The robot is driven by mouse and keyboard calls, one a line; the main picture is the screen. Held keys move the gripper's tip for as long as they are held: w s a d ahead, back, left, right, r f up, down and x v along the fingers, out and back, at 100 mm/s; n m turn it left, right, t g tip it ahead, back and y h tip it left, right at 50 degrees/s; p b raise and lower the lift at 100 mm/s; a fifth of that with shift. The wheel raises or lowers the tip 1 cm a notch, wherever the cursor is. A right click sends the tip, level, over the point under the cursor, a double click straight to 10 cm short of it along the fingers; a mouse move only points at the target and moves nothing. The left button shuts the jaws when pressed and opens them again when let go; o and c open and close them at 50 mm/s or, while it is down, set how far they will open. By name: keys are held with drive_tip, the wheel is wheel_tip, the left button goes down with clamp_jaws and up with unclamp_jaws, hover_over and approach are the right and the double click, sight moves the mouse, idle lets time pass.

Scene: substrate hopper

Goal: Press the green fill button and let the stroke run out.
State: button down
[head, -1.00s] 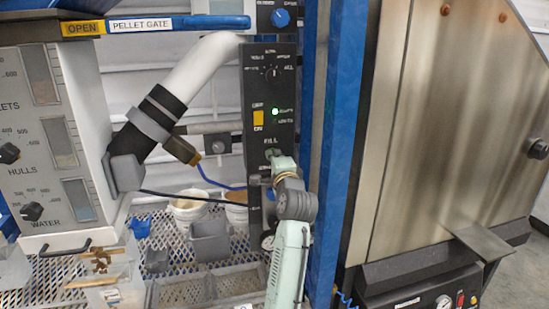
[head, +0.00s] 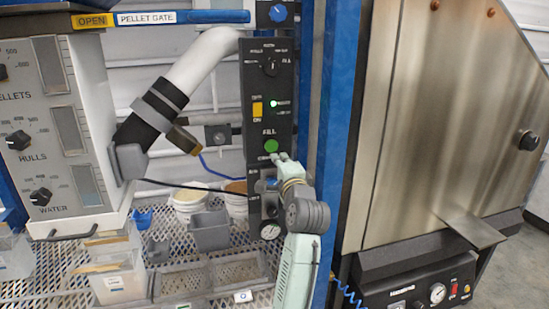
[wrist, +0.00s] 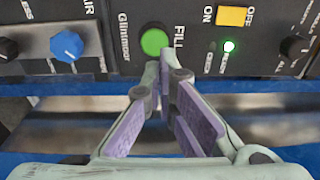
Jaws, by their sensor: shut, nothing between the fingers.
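The green fill button (head: 271,146) is on the tall black control panel (head: 258,88), under the word FILL. Its whole round face shows in the head view, and it also shows in the wrist view (wrist: 154,42). My gripper (head: 280,158) is shut and empty, its tips just below and slightly right of the button. In the wrist view the closed fingertips (wrist: 164,62) sit at the button's lower edge. I cannot tell whether they touch the panel. A small green lamp (head: 273,103) is lit above the button.
A yellow ON/OFF switch (head: 257,109) and a black selector dial (head: 271,68) are above the button. A blue post (head: 340,120) stands close right of the panel. A white pipe (head: 200,68) is at left.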

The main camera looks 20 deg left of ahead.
drive_tip(key=b+v, duration=0.1)
drive_tip(key=v, duration=0.4)
drive_tip(key=shift+r, duration=0.15)
